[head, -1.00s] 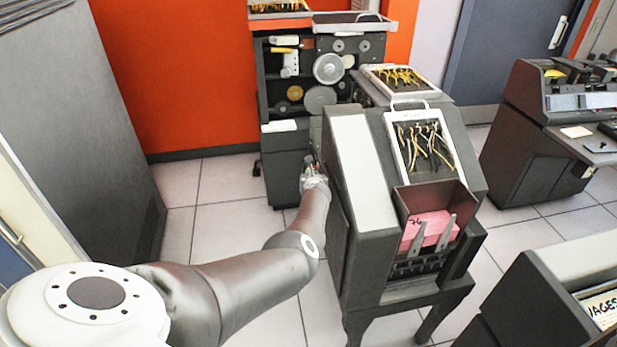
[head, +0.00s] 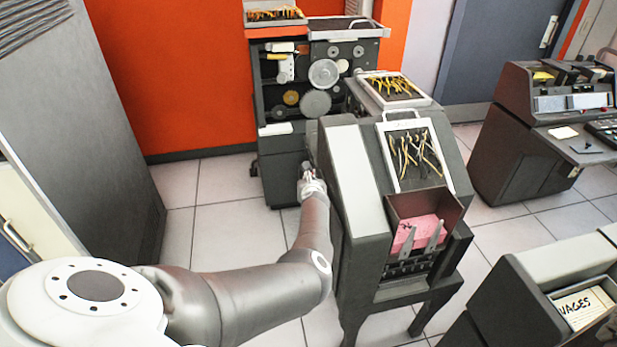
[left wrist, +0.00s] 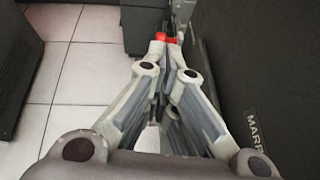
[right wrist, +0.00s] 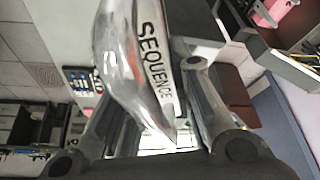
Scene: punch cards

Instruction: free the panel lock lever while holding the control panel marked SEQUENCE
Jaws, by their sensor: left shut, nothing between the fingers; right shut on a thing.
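The control panel marked SEQUENCE (right wrist: 155,65) fills the upper middle of the right wrist view, its lettering running down its edge. My right gripper (right wrist: 150,100) is shut on it, a finger on either side; this gripper is outside the head view. My left gripper (head: 311,172) is at the rear left side of the dark card machine (head: 352,235). In the left wrist view the left gripper (left wrist: 166,42) has its fingertips together and empty, beside the machine's dark side. Red shows at those tips; I cannot tell whether it is the lock lever or finger pads.
A cabinet with wheels and reels (head: 322,73) stands behind the machine. Pink cards (head: 418,232) sit in the machine's front hopper. A grey cabinet (head: 95,110) is at left. Another machine (head: 520,120) and a WAGES drawer (head: 583,305) are at right. Tiled floor is open between.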

